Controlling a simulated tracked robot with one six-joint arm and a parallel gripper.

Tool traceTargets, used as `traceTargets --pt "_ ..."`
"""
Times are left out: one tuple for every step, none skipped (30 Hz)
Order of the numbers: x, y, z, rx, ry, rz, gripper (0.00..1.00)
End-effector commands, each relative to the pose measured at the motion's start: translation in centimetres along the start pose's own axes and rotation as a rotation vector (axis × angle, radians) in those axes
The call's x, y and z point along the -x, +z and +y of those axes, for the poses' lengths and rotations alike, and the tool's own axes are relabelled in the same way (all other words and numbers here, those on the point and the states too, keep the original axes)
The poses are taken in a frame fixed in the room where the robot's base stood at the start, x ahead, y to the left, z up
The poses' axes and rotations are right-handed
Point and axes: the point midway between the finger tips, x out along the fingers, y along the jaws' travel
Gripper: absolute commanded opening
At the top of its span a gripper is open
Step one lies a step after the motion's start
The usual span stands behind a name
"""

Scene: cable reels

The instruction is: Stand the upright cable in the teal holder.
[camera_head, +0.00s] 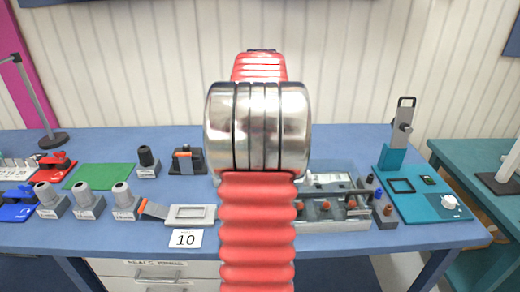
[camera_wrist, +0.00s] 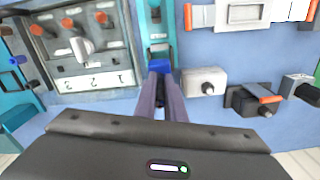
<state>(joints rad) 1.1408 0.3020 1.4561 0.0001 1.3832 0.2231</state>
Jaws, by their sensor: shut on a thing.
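In the wrist view my gripper (camera_wrist: 160,78) reaches forward with its two long fingers close together. It is shut on a small blue piece (camera_wrist: 160,65) at the fingertips. Most of this piece is hidden, and I cannot tell whether it is the upright cable. Just beyond it is a narrow teal fixture (camera_wrist: 157,37) with a pale label. I cannot tell whether the blue piece touches it. In the head view my arm hides the gripper and that fixture. A teal block (camera_head: 393,158) at the right holds an upright grey piece with a black loop (camera_head: 402,120).
A grey panel with orange knobs (camera_wrist: 85,50) lies left of my fingers. A grey plug (camera_wrist: 203,82) and a black block with an orange bar (camera_wrist: 252,100) lie right.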

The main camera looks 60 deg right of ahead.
Motion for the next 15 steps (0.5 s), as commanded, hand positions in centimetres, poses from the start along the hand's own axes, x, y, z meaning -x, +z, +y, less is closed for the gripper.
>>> traceTargets --pt "-0.2 0.0 0.0 0.000 0.000 0.000 0.00" --pt "-0.3 0.0 0.0 0.000 0.000 0.000 0.00" --pt "-0.5 0.0 0.0 0.000 0.000 -0.001 0.00" --pt "-0.7 0.0 0.0 0.000 0.000 -0.001 0.00" --pt "-0.9 0.0 0.0 0.000 0.000 -0.002 0.00" --pt "-1.2 0.0 0.0 0.000 0.000 -0.002 0.00" --pt "-1.5 0.0 0.0 0.000 0.000 -0.002 0.00" --pt "-1.7 0.0 0.0 0.000 0.000 -0.001 0.00" --pt "-2.1 0.1 0.0 0.000 0.001 -0.002 0.00" --pt "-2.4 0.1 0.0 0.000 0.001 -0.003 0.00" --pt "-2.7 0.1 0.0 0.000 0.001 -0.002 0.00" --pt "-3.0 0.0 0.0 0.001 0.000 -0.001 0.00" --pt "-3.3 0.0 0.0 0.001 0.000 -0.002 0.00" --pt "-3.6 0.0 0.0 0.001 0.000 -0.002 0.00" --pt "-3.9 0.0 0.0 0.001 0.001 -0.002 0.00"
